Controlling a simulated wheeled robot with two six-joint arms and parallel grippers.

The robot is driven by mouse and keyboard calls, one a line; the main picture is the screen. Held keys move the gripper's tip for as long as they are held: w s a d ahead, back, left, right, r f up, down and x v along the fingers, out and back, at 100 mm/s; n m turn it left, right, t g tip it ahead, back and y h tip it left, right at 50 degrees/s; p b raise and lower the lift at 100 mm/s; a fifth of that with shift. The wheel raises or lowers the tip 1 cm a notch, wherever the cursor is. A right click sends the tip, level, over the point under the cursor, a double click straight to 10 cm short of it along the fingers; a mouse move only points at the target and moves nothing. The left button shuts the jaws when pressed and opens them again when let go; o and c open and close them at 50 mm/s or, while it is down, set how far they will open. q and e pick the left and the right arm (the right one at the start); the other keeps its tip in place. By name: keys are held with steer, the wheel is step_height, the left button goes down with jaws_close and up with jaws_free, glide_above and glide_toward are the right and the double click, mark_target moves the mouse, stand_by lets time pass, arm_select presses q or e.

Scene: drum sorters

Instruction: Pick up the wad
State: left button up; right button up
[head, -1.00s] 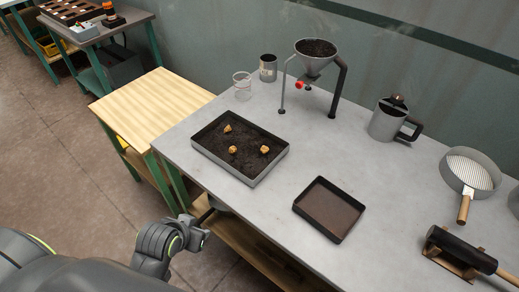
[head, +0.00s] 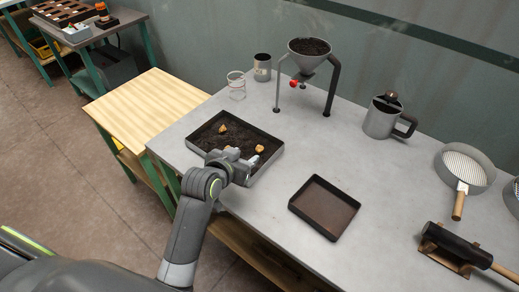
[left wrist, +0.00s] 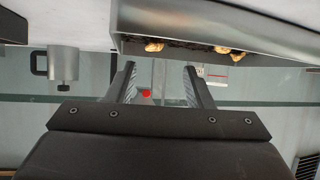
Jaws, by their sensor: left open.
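Three crumpled golden wads lie on dark soil in a shallow dark tray (head: 268,165). One wad (head: 222,128) is near the tray's back left, and another wad (head: 260,149) is toward its right. The third is mostly hidden behind my left gripper (head: 250,162). The gripper is at the tray's front edge, with its jaws apart and nothing between them. In the left wrist view, wads show over the tray's rim at the top, one wad (left wrist: 154,46) at left and two at right, clear of the fingers (left wrist: 160,82). My right gripper is out of view.
An empty dark tray (head: 325,208) sits to the right. Behind stand a glass beaker (head: 236,86), a metal can (head: 262,68) and a soil-filled funnel on a stand (head: 309,56). A metal jug (head: 381,120), a sieve (head: 464,168) and a mallet (head: 455,243) are at right.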

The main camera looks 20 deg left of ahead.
mark_target(259, 148)
arm_select(q)
steer(key=shift+x, duration=1.45)
steer(key=shift+d+x, duration=0.15)
steer(key=shift+x, duration=1.1)
steer(key=shift+d+x, duration=0.2)
steer(key=shift+x, duration=1.1)
steer(key=shift+r, duration=0.2)
steer(key=c, duration=0.8)
steer(key=shift+o, duration=0.2)
